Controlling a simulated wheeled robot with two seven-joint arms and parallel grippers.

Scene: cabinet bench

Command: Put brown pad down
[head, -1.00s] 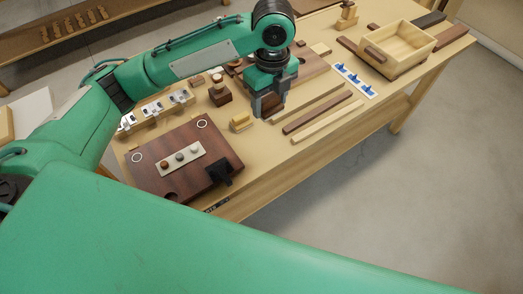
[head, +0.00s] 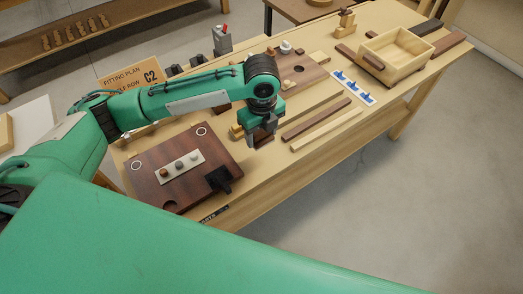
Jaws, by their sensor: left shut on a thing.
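My left gripper (head: 261,137) points down over the bench's front part, right of the dark board. It is shut on a small dark brown piece, which I take to be the brown pad (head: 262,141). The fingers hide most of it, and I cannot tell whether it touches the bench top. The dark wooden board (head: 224,160) lies to the left of the gripper. My right gripper is not in view.
Wooden strips (head: 316,118) lie right of the gripper. Behind them are a brown board with holes (head: 310,75) and a white strip with blue pieces (head: 352,86). A pale wooden box (head: 398,52) stands at the far right. A sign (head: 130,78) stands at the back left.

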